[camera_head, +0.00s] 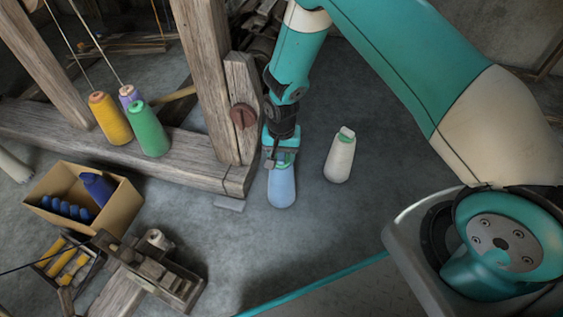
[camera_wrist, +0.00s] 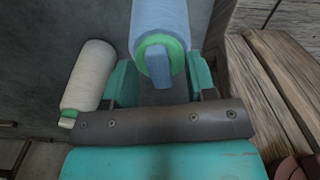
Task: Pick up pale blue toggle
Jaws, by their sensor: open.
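The pale blue toggle (camera_wrist: 159,68) is a small block standing out of a green ring on the end of a pale blue cone (camera_wrist: 160,20). The cone also shows in the head view (camera_head: 281,187), upright on the floor directly below my gripper (camera_head: 280,157). In the wrist view, the teal fingers of my gripper (camera_wrist: 161,76) are apart, one on each side of the toggle, with gaps visible. The gripper is open and holds nothing. In the head view the gripper mostly hides the toggle.
A cream cone (camera_head: 340,160) with a pale toggle stands close by on the right. The loom's wooden post (camera_head: 243,110) and beam (camera_head: 190,165) are close on the left. Farther left are a cardboard box (camera_head: 120,205) and yarn cones on the beam. Floor in front is clear.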

